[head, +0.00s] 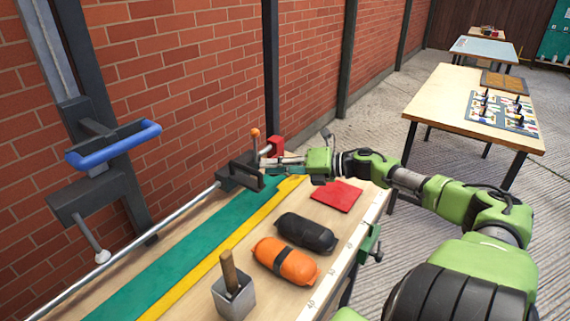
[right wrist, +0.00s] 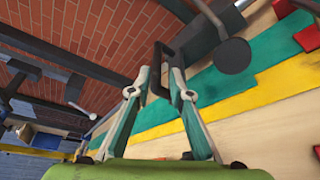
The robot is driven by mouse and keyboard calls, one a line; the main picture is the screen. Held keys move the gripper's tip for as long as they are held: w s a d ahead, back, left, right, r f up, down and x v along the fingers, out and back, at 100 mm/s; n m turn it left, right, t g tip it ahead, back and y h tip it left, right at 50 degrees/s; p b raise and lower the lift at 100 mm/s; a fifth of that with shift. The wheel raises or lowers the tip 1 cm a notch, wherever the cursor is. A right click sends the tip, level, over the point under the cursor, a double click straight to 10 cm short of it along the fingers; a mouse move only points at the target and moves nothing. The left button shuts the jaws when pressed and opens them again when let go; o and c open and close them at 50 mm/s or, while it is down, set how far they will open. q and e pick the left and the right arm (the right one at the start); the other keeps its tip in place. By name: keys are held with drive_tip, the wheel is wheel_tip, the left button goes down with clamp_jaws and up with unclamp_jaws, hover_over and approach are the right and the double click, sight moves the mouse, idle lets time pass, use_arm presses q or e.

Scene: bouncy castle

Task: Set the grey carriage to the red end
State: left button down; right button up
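The grey carriage (head: 240,178) sits on a silver rail (head: 160,226) along the back of the bench, with an orange knob on a stalk (head: 255,132) at it. The red end block (head: 276,146) is just beyond the carriage, with a short length of rail showing between. My right gripper (head: 270,164) is at the carriage's near side. In the right wrist view its two fingers (right wrist: 159,80) stand apart around the carriage's dark loop handle (right wrist: 157,62), with gaps visible. Whether either finger touches it I cannot tell. My left gripper is not in view.
On the bench lie a red mat (head: 337,196), a black roll (head: 305,233) and an orange roll (head: 286,262). A grey block with a wooden handle (head: 233,294) stands nearer. A blue-handled fixture (head: 113,145) is at the left wall. Another table (head: 449,110) stands right.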

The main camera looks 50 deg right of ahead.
drive_tip(key=shift+v, duration=1.8)
drive_tip(key=shift+s, duration=0.1)
